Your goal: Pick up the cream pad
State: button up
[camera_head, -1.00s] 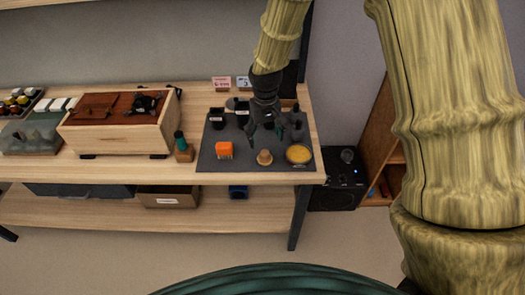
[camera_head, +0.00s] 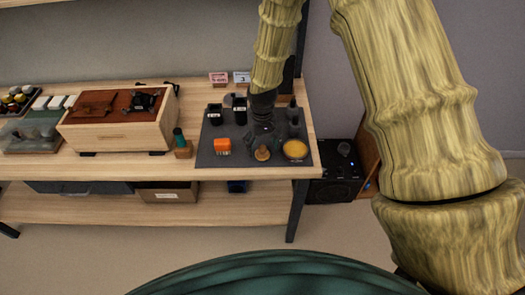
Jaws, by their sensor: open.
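No pad is plainly cream, and I cannot tell which thing is the cream pad. A round yellow pad (camera_head: 295,149) lies at the front right of the dark mat (camera_head: 213,160). Several small whitish blocks (camera_head: 55,103) sit at the shelf's left. My gripper (camera_head: 262,143) points down over the mat, open, left of the yellow pad. Its dark fingers blend with the mat and are hard to make out. A small tan knob-shaped piece (camera_head: 262,154) shows just below and in front of it. My gripper hides part of the mat behind it.
Two small cards (camera_head: 242,77) stand behind.

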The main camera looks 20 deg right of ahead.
aim_at(263, 148)
jog(key=shift+f+p, duration=0.5)
jog(key=shift+f, duration=1.15)
jog(key=c, duration=1.2)
jog(key=shift+r, duration=0.1)
jog(key=shift+r+b, duration=0.6)
jog(key=shift+r, duration=0.15)
jog(key=shift+r+b, duration=0.4)
jog(key=shift+r, duration=0.45)
jog(key=s+d+r+b, duration=0.1)
jog(key=s+b, duration=0.3)
jog(key=s, duration=1.2)
jog(key=shift+d+r, duration=0.2)
jog(key=shift+r, duration=0.1)
